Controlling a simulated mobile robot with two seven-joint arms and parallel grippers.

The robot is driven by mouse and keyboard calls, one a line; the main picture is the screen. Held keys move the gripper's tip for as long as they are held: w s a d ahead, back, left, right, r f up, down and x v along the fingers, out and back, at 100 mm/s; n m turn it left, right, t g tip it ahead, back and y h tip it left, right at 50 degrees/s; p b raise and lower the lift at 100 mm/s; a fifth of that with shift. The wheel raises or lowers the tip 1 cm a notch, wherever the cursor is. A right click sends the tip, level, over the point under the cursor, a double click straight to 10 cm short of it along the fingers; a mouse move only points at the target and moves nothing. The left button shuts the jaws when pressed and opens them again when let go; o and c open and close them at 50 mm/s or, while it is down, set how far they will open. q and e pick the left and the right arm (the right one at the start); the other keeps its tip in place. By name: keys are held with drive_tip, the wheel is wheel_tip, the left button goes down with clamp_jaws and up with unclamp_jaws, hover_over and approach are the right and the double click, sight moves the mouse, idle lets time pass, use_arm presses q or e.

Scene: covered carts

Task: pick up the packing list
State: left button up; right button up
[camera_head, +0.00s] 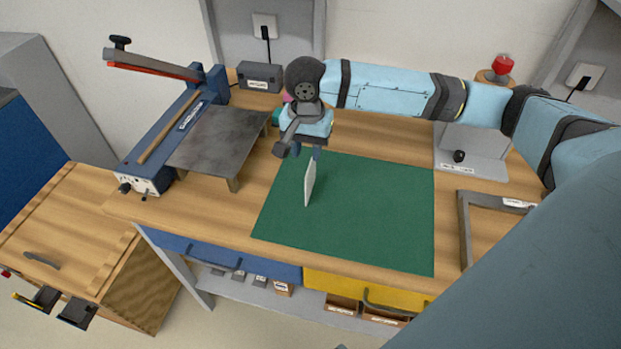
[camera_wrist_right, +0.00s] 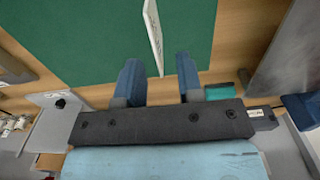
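A thin white sheet or card (camera_head: 309,183), likely the packing list, stands on edge on the green mat (camera_head: 370,215). My right gripper (camera_head: 318,153) is just behind the card's top end in the head view. In the wrist view the right gripper (camera_wrist_right: 158,64) is open, with a gap on both sides of the card.
A blue sealing machine (camera_head: 180,130) with a raised lever and a grey metal plate (camera_head: 220,140) stands left of the mat. A grey bracket (camera_head: 475,150) and a grey frame (camera_head: 465,225) are at right. The mat around the card is clear.

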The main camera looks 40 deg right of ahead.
sight(311, 163)
drive_tip(key=f, duration=0.6)
drive_tip(key=shift+s+d+f, duration=0.15)
drive_tip(key=shift+d+f, duration=0.15)
drive_tip(key=shift+d, duration=0.1)
clamp_jaws()
